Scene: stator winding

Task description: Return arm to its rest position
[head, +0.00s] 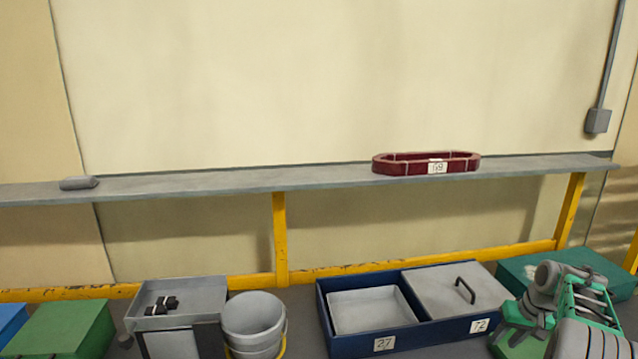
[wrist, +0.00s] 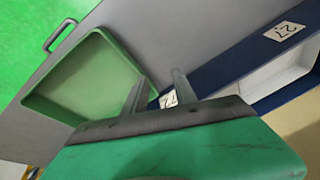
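My arm (head: 570,315), green and grey, is folded in at the lower right of the head view, in front of the teal box. Its lower part is cut off by the frame edge. My gripper (wrist: 160,80) shows in the wrist view with its two grey fingers apart and nothing between them. I cannot make out the fingers in the head view. Past the fingers lie a green tray (wrist: 88,75) and the edge of a blue box (wrist: 225,75). The gripper appears to touch neither.
The blue two-part box (head: 345,343) has an open compartment and a lidded one. A grey bin (head: 205,290) with black parts and a bucket (head: 253,320) stand left of it. A dark red tray (head: 385,166) sits on the wall shelf (head: 240,181). A teal box (head: 515,265) is at right.

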